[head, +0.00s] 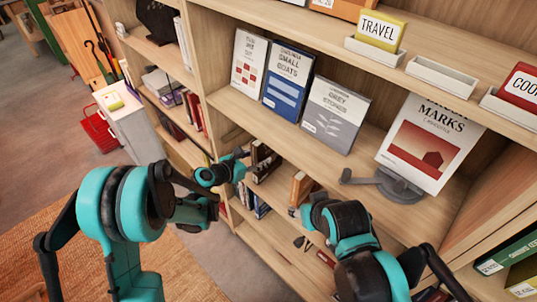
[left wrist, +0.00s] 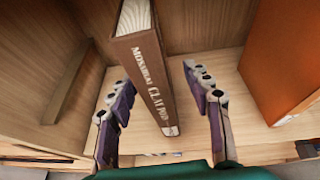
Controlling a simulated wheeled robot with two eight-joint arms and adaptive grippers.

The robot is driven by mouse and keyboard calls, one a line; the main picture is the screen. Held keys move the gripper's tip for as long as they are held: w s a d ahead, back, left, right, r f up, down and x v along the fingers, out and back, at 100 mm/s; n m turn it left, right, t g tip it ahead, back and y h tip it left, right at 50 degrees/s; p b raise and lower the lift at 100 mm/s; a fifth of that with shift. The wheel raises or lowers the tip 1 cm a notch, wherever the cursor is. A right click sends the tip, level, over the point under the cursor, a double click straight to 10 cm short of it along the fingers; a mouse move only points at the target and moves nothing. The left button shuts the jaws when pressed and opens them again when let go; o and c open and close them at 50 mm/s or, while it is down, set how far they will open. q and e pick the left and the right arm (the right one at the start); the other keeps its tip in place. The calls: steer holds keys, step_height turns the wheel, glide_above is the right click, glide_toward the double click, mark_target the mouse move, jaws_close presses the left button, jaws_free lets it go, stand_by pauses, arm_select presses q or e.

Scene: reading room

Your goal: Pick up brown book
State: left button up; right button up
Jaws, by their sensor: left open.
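The brown book (left wrist: 150,75) stands upright on a wooden shelf in the left wrist view, its spine with pale lettering facing me. My left gripper (left wrist: 162,92) is open, with one finger on each side of the book and gaps between. In the head view my left gripper (head: 238,167) is at the lower shelf, by dark and brown books (head: 262,160); I cannot tell there which one is the brown book. My right arm (head: 340,225) reaches in from the lower right; its fingers cannot be made out clearly.
An orange block or book (left wrist: 285,60) stands right of the brown book, with bare shelf between. Above, a shelf holds a white and red book (head: 425,145) and several upright books such as a blue one (head: 287,80). A white cabinet (head: 130,125) stands at left.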

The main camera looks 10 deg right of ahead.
mark_target(268, 151)
arm_select(q)
steer(key=x, duration=0.2)
steer(key=b+x, duration=0.1)
steer(key=x, duration=0.1)
steer(key=b+x, duration=0.1)
steer(key=x, duration=0.1)
steer(key=shift+w+r, duration=0.25)
steer(key=shift+w, duration=0.15)
jaws_close()
